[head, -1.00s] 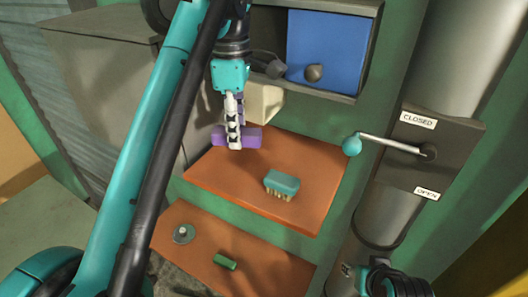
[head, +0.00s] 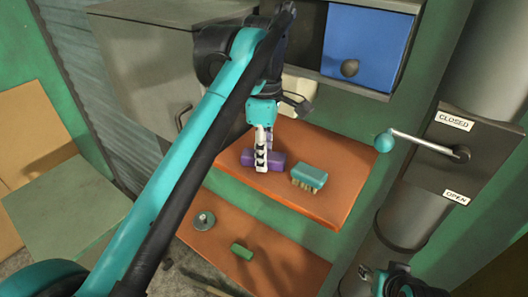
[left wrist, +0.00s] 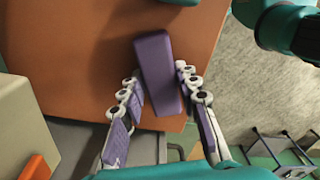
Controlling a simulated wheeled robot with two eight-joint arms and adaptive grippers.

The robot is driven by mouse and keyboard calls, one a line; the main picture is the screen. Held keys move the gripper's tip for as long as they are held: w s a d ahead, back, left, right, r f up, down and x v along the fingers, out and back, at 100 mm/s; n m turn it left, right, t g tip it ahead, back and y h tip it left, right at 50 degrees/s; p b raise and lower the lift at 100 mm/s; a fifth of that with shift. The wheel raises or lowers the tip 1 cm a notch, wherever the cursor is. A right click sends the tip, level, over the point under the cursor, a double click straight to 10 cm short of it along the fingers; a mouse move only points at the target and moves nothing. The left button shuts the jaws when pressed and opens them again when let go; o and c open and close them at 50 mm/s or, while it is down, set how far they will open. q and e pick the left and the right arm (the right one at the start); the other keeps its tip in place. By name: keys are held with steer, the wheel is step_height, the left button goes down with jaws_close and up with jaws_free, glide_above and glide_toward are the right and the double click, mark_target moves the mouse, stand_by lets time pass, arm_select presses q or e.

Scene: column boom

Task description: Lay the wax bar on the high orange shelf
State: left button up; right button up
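The wax bar (head: 274,161) is a purple block over the left part of the high orange shelf (head: 325,210). My left gripper (head: 262,160) reaches down to it with a finger on each side. In the left wrist view the bar (left wrist: 158,72) sits between the fingertips (left wrist: 160,78), which appear to press its long sides, with the orange surface (left wrist: 85,50) behind it. I cannot tell whether the bar touches the shelf. My right gripper does not show; only part of my right arm is at the head view's bottom edge.
A teal brush (head: 309,178) lies on the high shelf, close right of the bar. A lower orange shelf (head: 285,270) holds a round disc (head: 203,221) and a green cylinder (head: 242,251). A lever with a teal knob (head: 384,142) juts out at the right. The high shelf's front right is clear.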

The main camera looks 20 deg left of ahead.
arm_select(q)
steer(key=o, duration=0.3)
steer(key=shift+s, duration=0.1)
steer(key=shift+r, duration=0.6)
step_height(320, 180, up, 11)
steer(key=shift+p, duration=0.35)
